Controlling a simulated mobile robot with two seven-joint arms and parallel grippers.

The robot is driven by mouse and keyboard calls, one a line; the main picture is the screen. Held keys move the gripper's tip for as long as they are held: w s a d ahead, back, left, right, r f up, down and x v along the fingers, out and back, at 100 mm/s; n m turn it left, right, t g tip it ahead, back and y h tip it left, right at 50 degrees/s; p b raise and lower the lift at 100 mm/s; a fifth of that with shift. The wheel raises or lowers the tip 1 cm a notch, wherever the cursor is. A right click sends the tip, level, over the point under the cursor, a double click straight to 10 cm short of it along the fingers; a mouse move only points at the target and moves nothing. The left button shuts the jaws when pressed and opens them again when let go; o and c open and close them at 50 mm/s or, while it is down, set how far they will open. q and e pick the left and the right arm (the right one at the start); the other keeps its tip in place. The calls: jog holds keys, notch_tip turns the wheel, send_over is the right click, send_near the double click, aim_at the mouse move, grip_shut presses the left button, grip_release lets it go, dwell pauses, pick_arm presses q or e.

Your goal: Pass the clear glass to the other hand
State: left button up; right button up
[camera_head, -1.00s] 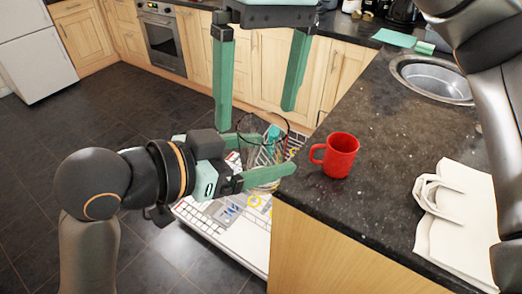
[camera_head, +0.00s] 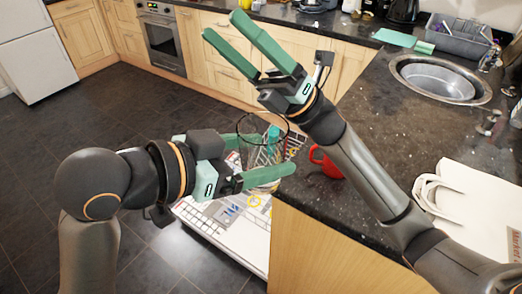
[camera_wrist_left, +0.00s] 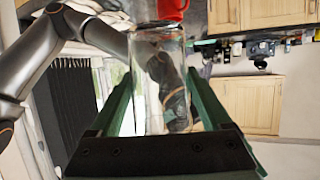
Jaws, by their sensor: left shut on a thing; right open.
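The clear glass (camera_head: 265,145) is held upright in the air, just left of the counter's corner. My left gripper (camera_head: 268,156) is shut on it, one finger on each side. The glass also fills the middle of the left wrist view (camera_wrist_left: 160,80), between the green fingers. My right gripper (camera_head: 221,24) is open and empty, above and beyond the glass in the head view. Its spread fingers point up and to the left, away from the glass. My right arm crosses over the counter, and part of it shows behind the glass in the left wrist view.
A red mug (camera_head: 322,160) stands near the edge of the dark granite counter (camera_head: 345,225), partly hidden by my right arm. A cream bag (camera_head: 470,205) lies on the right. A sink (camera_head: 440,78) is behind.

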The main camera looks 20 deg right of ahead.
jog(key=w+d+f+m+t+h, duration=0.2)
jog(key=f+m+t+h, duration=0.65)
jog(key=f+m, duration=0.65)
jog(key=w+d+f+m+t+h, duration=0.15)
jog(key=f+m+t+h, duration=0.35)
jog(key=f+m+h, duration=0.9)
jog(key=s+d+f+m+g+h, duration=0.1)
jog(key=s+d+f+m+g, duration=0.1)
jog(key=s+f+m+g, duration=0.3)
jog(key=s+d+f+m+g+h, duration=0.1)
jog(key=s+f+m+g, duration=0.4)
jog(key=s+f, duration=0.9)
notch_tip(320, 180, down, 9)
jog(key=shift+s+d+f+m, duration=0.1)
jog(key=shift+s+d+m, duration=0.15)
jog(key=shift+d+m, duration=0.7)
jog(key=shift+a+g, duration=0.2)
jog(key=shift+g, duration=0.05)
